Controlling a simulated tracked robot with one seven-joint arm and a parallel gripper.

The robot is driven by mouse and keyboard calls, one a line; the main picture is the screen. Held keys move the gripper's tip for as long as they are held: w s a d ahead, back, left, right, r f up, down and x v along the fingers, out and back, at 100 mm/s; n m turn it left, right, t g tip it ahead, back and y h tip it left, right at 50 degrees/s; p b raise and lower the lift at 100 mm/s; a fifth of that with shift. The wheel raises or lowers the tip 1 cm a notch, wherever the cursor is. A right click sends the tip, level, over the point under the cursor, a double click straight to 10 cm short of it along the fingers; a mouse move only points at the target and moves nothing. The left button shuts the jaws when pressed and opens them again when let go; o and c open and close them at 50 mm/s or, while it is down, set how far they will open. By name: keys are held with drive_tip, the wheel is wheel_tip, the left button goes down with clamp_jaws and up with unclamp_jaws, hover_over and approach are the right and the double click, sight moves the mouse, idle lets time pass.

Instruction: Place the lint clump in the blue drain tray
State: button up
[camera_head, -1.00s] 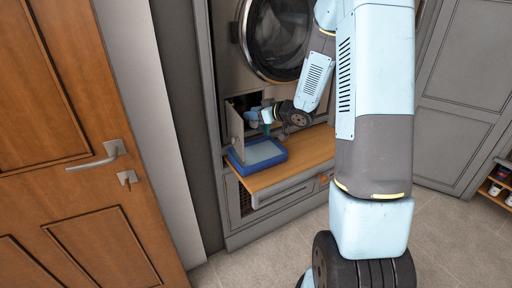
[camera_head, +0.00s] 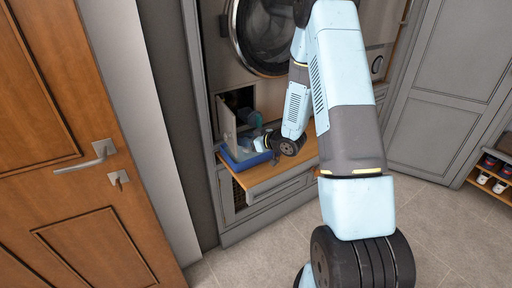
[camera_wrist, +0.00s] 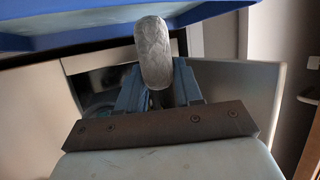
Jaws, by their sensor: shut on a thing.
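The lint clump (camera_wrist: 153,52) is a grey, rounded, oblong lump in the wrist view. My gripper (camera_wrist: 157,84) is shut on it, with one finger at each side. The blue drain tray (camera_head: 229,160) rests on the wooden pull-out shelf below the machine's opening. Its blue edge (camera_wrist: 60,42) crosses the top of the wrist view, close to the clump. In the head view my gripper (camera_head: 257,144) is low over the tray's right part. There the clump cannot be told apart, and whether it touches the tray is unclear.
An open flap (camera_head: 228,123) stands left of the gripper, beside the machine's opening with a teal round part (camera_head: 255,119) in it. The wooden shelf (camera_head: 262,180) has free room right of the tray. A wooden door (camera_head: 75,170) is at far left.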

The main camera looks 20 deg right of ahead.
drive_tip(key=shift+f, duration=1.95)
drive_tip(key=o, duration=1)
drive_tip(key=shift+f, duration=0.1)
